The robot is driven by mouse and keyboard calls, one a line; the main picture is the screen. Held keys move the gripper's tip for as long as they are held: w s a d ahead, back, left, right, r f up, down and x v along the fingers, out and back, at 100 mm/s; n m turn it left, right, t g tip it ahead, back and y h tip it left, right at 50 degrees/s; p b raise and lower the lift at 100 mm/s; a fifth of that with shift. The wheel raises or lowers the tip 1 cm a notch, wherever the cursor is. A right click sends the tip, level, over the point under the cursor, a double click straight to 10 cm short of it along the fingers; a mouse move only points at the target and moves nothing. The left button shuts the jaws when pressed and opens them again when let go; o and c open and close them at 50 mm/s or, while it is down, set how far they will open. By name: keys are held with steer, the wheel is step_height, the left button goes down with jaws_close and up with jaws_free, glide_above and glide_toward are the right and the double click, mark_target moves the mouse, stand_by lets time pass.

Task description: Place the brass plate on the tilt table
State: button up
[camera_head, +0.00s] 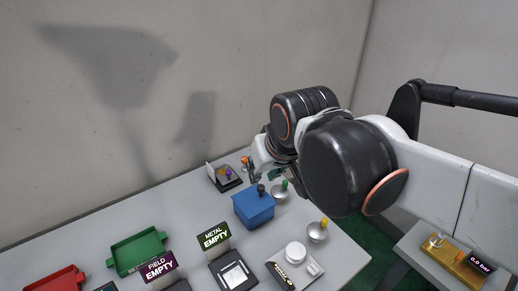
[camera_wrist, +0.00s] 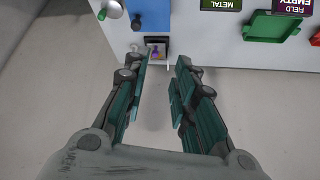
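A brass-coloured flat piece (camera_head: 453,262) lies on the separate surface at the lower right of the head view, beside a "0.0 BAR" display; I cannot tell if it is the brass plate. A small dark-based device with a purple knob and a pale upright panel (camera_head: 225,177) stands at the far back edge of the bench. It shows between and beyond my fingers in the wrist view (camera_wrist: 155,54). I cannot identify the tilt table for sure. My gripper (camera_wrist: 164,66) is open and empty; in the head view my arm partly hides it.
A blue box (camera_head: 254,208) with a black knob stands near my gripper. Metal domes with green (camera_head: 280,191) and yellow (camera_head: 317,232) knobs stand right of it. A green tray (camera_head: 138,250), red tray (camera_head: 54,283) and "METAL EMPTY" sign (camera_head: 214,238) are further left.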

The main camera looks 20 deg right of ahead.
steer(key=shift+n+t, duration=0.4)
steer(key=shift+t, duration=0.1)
steer(key=s+f, duration=0.1)
steer(key=s, duration=0.2)
steer(key=s+f, duration=0.1)
steer(key=shift+s+f, duration=0.3)
